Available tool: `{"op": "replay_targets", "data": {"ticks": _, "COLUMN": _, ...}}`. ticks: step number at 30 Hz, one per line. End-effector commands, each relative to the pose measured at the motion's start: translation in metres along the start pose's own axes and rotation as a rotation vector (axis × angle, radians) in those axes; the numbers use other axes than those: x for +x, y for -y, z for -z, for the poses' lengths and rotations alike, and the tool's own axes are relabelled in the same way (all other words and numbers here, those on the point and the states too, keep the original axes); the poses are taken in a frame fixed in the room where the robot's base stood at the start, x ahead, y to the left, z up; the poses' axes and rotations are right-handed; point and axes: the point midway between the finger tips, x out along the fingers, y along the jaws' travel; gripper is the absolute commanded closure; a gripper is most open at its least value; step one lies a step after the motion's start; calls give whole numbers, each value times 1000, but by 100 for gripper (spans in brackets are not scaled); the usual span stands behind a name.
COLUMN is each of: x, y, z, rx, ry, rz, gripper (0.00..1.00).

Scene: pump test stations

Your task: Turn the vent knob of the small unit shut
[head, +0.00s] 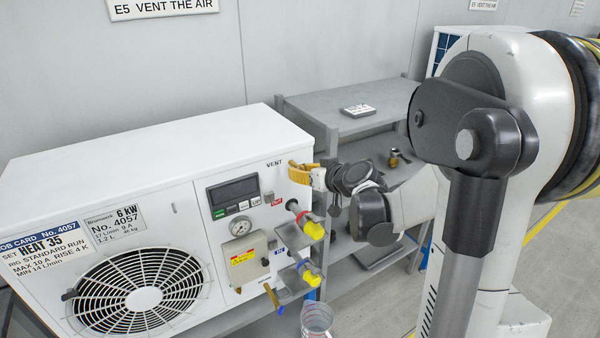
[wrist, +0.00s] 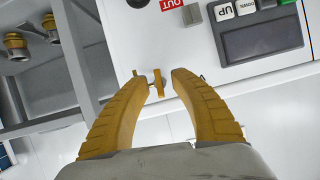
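The small unit (head: 110,155) is a white box with a fan grille, standing at the left in the head view. Its VENT label is at the upper right of the front panel. My gripper (head: 298,172) is at that corner, and its yellow fingers hide the vent knob there. In the wrist view the vent knob (wrist: 159,82) is a small narrow yellow-brass piece on the white panel. My gripper (wrist: 158,76) is open, with one fingertip on each side of the knob. Small gaps seem to show between knob and fingers; contact is hard to tell.
A display panel (head: 233,191) and gauge (head: 240,226) are left of the gripper. A grey bench (head: 300,105) with a brass fitting (head: 394,158) stands behind.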

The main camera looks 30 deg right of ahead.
Motion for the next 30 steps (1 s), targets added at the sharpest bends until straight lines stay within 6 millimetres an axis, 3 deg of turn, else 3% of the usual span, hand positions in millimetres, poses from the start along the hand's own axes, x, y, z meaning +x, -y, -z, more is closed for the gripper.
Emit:
{"op": "replay_targets", "data": {"ticks": 8, "x": 1, "y": 0, "z": 0, "rx": 0, "ry": 0, "rz": 0, "gripper": 72}}
{"op": "replay_targets", "data": {"ticks": 11, "x": 1, "y": 0, "z": 0, "rx": 0, "ry": 0, "rz": 0, "gripper": 100}}
{"op": "replay_targets", "data": {"ticks": 30, "x": 1, "y": -2, "z": 0, "rx": 100, "ry": -1, "rz": 39, "gripper": 100}}
